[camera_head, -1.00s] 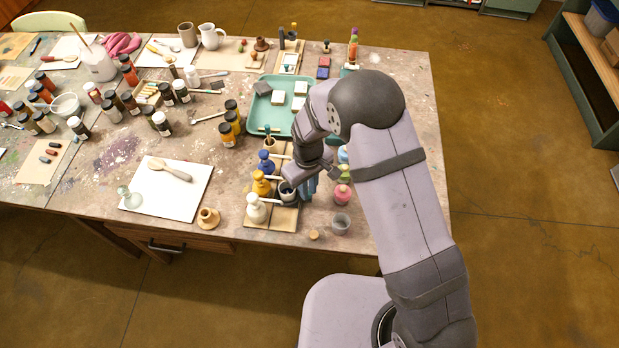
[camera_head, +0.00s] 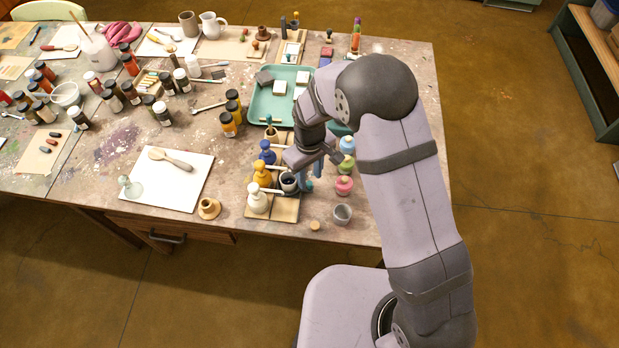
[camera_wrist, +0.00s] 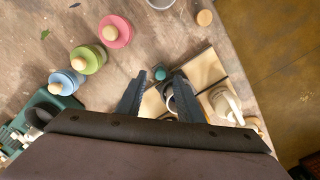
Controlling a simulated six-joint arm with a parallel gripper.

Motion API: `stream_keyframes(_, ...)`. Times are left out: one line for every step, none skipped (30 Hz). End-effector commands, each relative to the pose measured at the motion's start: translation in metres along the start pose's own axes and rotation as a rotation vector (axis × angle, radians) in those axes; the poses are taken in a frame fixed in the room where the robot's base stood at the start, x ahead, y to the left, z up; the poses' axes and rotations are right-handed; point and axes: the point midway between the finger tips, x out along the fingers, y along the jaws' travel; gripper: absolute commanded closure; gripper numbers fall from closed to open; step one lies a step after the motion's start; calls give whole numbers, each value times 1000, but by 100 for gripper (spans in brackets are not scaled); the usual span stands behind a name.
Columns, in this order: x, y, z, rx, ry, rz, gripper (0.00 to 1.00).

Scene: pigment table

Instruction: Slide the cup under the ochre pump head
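A small grey cup (camera_head: 289,182), dark inside, stands on the pump board beside the white pump's spout. The ochre pump (camera_head: 262,174) stands just left of and behind the cup; the white pump (camera_head: 257,199) is in front, the blue pump (camera_head: 267,153) behind. My gripper (camera_head: 308,184) is low at the right side of the cup. In the wrist view my two fingers (camera_wrist: 158,97) are apart, with nothing clearly held between them. The cup's rim (camera_wrist: 171,101) shows between and behind the fingers, partly covered by the right one. The ochre pump is hidden in the wrist view.
Pink (camera_head: 344,186), green (camera_head: 347,164) and blue jars stand to my gripper's right. A teal tray (camera_head: 256,105) lies behind. A teal knob (camera_wrist: 160,73) shows near the fingertips.

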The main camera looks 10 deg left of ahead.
Motion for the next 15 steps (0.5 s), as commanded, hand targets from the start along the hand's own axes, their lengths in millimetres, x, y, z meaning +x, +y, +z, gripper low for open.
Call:
stream_keyframes(-5, 0, -1, 0, 4, 1, 66)
stream_keyframes(-10, 0, -1, 0, 5, 1, 66)
stream_keyframes(-15, 0, -1, 0, 4, 1, 66)
stream_keyframes(-19, 0, -1, 0, 5, 1, 66)
stream_keyframes(-22, 0, -1, 0, 3, 1, 66)
stream_keyframes(-27, 0, -1, 0, 4, 1, 66)
stream_keyframes(-31, 0, -1, 0, 4, 1, 66)
stream_keyframes(-34, 0, 0, 0, 3, 1, 66)
stream_keyframes(-38, 0, -1, 0, 4, 1, 66)
stream_keyframes(-41, 0, -1, 0, 3, 1, 66)
stream_keyframes(-43, 0, 0, 0, 2, 0, 66)
stream_keyframes(-46, 0, 0, 0, 2, 1, 66)
stream_keyframes(-48, 0, 0, 0, 2, 1, 66)
stream_keyframes(-49, 0, 0, 0, 2, 1, 66)
stream_keyframes(-51, 0, 0, 0, 1, 0, 66)
